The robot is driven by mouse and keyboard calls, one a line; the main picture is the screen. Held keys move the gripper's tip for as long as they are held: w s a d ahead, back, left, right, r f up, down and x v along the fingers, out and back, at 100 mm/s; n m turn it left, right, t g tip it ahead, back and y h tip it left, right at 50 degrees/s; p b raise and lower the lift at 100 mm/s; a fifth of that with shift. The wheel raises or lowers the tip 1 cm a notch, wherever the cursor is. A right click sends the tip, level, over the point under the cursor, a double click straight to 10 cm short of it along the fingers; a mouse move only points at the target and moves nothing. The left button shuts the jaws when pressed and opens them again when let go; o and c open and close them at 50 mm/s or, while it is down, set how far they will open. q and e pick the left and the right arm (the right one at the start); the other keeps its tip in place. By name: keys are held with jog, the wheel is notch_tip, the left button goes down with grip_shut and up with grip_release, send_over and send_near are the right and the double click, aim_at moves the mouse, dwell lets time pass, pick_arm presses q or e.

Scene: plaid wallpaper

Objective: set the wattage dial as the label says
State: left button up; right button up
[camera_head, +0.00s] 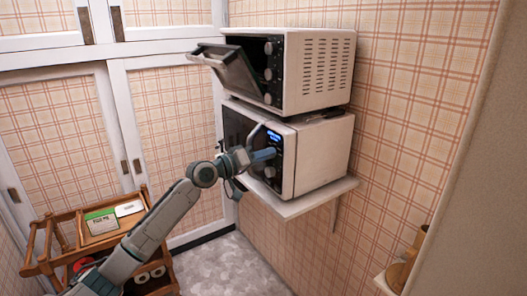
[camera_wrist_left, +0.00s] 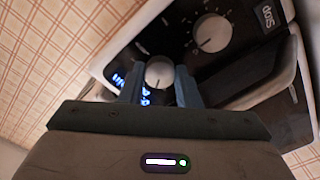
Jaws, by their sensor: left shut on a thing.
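The white microwave (camera_head: 312,158) stands on a wall shelf, its dark control panel facing my left gripper (camera_head: 268,154). In the left wrist view, the two fingers of my left gripper (camera_wrist_left: 159,80) are closed around the sides of a round pale dial (camera_wrist_left: 159,70), beside lit blue display characters (camera_wrist_left: 119,80). A second pale dial (camera_wrist_left: 212,33) with a dark pointer mark sits farther along the panel, near a Stop button (camera_wrist_left: 267,16). The held dial's setting is not readable. A white label card (camera_head: 128,208) lies on the wooden cart; its text is too small to read. My right gripper is not in view.
A toaster oven (camera_head: 318,72) sits on top of the microwave with its door (camera_head: 228,70) hanging open above my left gripper. The white shelf (camera_head: 300,204) juts out below. The wooden cart (camera_head: 48,270) holds a green-and-white package (camera_head: 100,222) and stands at lower left.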

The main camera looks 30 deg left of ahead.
pick_arm(q)
jog(key=shift+n+p, duration=0.65)
jog(key=shift+n, duration=0.45)
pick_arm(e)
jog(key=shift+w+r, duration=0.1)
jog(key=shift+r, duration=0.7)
pick_arm(q)
jog(key=o, duration=1)
jog(key=shift+c, duration=0.2)
jog(key=shift+a, duration=0.1)
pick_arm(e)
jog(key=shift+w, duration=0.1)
pick_arm(q)
jog(key=b+v, duration=0.3)
jog(key=v, duration=0.4)
jog(key=shift+s, duration=0.25)
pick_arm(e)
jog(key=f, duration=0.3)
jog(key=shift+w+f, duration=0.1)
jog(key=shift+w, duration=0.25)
